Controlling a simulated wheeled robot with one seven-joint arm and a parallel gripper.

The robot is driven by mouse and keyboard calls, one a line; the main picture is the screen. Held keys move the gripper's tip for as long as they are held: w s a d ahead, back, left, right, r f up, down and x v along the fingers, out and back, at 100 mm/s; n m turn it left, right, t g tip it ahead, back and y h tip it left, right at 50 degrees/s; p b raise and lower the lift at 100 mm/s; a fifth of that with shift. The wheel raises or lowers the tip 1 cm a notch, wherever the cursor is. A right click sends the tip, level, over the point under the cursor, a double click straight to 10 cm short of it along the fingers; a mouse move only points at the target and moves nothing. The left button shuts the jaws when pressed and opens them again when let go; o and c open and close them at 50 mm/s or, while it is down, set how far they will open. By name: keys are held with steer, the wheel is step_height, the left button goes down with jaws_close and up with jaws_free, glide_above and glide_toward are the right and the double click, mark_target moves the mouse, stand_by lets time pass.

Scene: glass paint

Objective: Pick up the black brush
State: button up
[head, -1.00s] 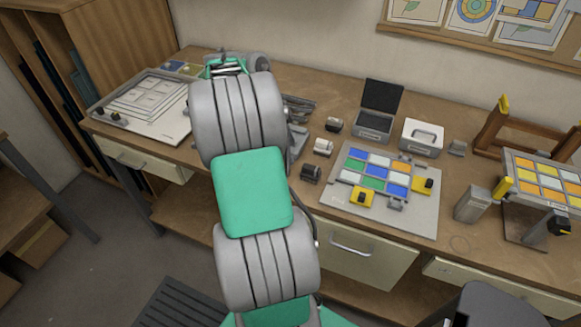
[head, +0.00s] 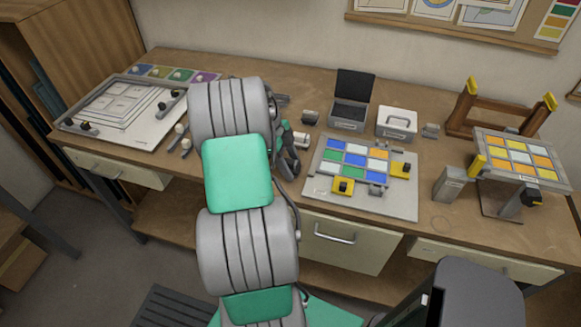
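My gripper (head: 287,155) shows dark at the right of my arm, low over the worktable (head: 250,67). It is by the left edge of the grey board and just in front of a small white cylinder-like piece (head: 301,138). Its fingers are small and partly covered by my arm, so I cannot tell whether they are open or shut. No black brush shows clearly. The spot where a small black cylinder-like piece stood is now covered by my gripper; I cannot tell whether that piece is held.
A grey board (head: 395,200) with a coloured tile panel lies to the right. Behind it stand an open dark box (head: 352,112) and a white box (head: 397,122). A small dark piece (head: 310,117) stands behind the white one. A framed tray (head: 120,108) lies at left.

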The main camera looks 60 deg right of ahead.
mark_target(293, 163)
jaws_close()
stand_by(0.4)
steer(key=shift+r, duration=0.15)
steer(key=shift+r, duration=0.25)
steer(key=r, duration=0.1)
steer(key=r+b, duration=0.1)
steer(key=r, duration=0.1)
steer(key=shift+a, duration=0.3)
steer(key=s+a+r+b, duration=0.2)
steer(key=a+r, duration=0.7)
steer(key=a, duration=0.4)
steer(key=shift+a, duration=0.15)
